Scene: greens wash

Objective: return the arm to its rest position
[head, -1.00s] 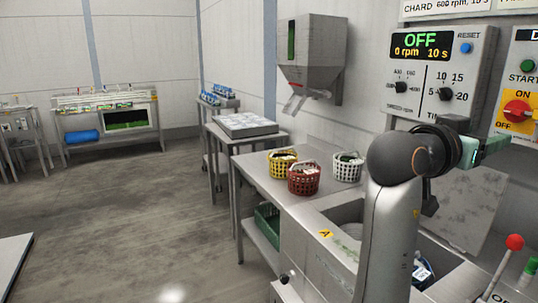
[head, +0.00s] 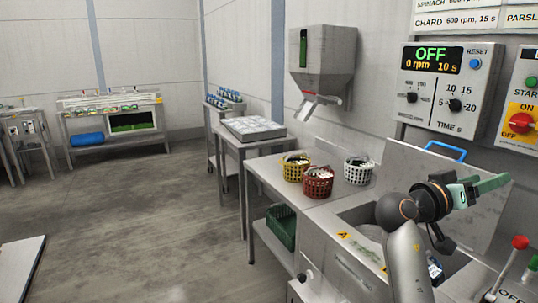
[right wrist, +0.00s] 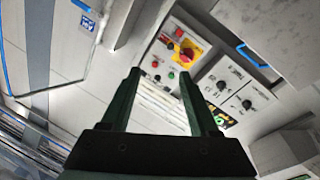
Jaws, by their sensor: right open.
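My right arm comes in from the lower right in the head view, bent at a dark joint. My right gripper (head: 484,188) has green fingers and points right, in front of the steel machine below the control panels. In the right wrist view my right gripper (right wrist: 160,95) has its two fingers apart with nothing between them. Beyond the fingers are the red knob on its yellow plate (right wrist: 181,52) and the dial panel (right wrist: 236,95). My left gripper is not in either view.
The panel (head: 445,85) reads OFF, 0 rpm, 10 s. A red-tipped lever (head: 519,243) stands at lower right. Yellow (head: 295,168), red (head: 318,183) and white (head: 358,171) baskets stand on the steel counter left of my arm. A dispenser (head: 320,65) hangs above.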

